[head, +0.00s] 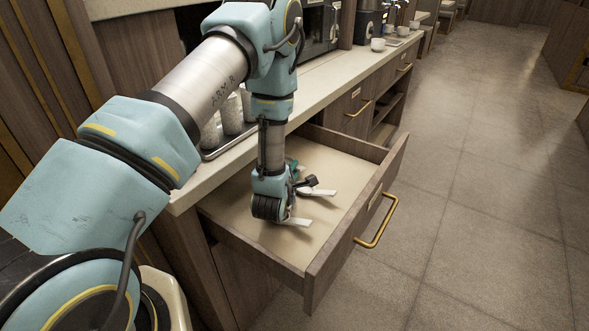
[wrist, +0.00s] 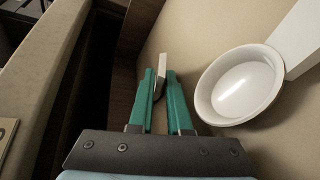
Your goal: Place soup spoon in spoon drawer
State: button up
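My gripper (wrist: 160,82) is low inside the open spoon drawer (head: 345,222), pointing into it. In the wrist view its two green fingers are close together on a narrow white piece, which looks like the handle of the soup spoon (wrist: 162,62). The rest of that spoon is hidden there. A second white spoon (wrist: 241,85) lies on the drawer floor to the right of the fingers, bowl showing, handle running to the upper right. In the head view, white handle parts show beside my gripper (head: 318,192) (head: 299,221); which is the held one I cannot tell.
The drawer's front panel has a brass handle (head: 380,222). The counter (head: 330,90) runs above and behind the drawer, with stacked cups (head: 232,113) near my arm. The drawer floor toward the front is clear. Open tiled floor (head: 480,200) lies to the right.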

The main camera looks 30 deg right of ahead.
jog(key=shift+r, duration=0.2)
jog(key=b+v, duration=0.2)
jog(key=v, duration=1)
